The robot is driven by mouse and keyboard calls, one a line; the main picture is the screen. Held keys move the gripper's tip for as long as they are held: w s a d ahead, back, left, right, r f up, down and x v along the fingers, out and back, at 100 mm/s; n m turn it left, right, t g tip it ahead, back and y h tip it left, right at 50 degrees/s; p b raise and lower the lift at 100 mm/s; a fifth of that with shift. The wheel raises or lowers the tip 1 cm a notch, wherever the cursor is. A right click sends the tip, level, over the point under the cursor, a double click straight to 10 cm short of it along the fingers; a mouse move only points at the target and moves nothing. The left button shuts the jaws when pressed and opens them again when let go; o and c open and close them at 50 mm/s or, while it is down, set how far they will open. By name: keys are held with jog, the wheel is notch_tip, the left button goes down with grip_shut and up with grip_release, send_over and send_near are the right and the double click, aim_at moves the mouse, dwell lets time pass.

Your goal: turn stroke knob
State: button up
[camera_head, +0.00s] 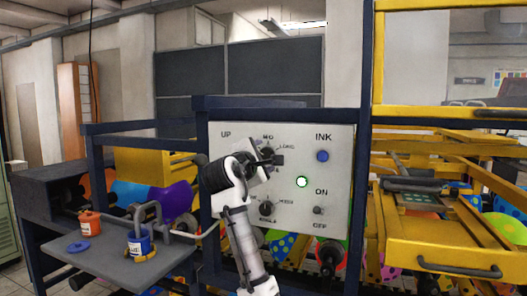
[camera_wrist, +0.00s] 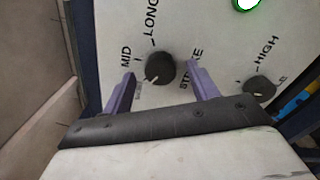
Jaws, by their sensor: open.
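The stroke knob (camera_wrist: 161,68) is black and round, on a pale control panel (camera_wrist: 205,30) marked MID, LONG and STROKE. Its white pointer line aims to the lower left in the wrist view, toward a small label too blurred to read. My gripper (camera_wrist: 160,74) is open, with one purple finger on each side of the knob. A gap shows between the knob and each finger; how deep they reach cannot be told. In the head view my gripper (camera_head: 274,158) is at the panel's upper left and mostly hides the stroke knob.
A second knob (camera_wrist: 258,90), near a HIGH label, sits to the right in the wrist view. The panel also has a blue INK button (camera_head: 322,156), a lit green button (camera_head: 302,182) and an ON/OFF switch (camera_head: 318,210). Dark blue frame posts (camera_head: 363,150) flank the panel.

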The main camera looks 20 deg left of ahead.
jog(key=shift+w, duration=0.55)
jog(key=c, duration=1)
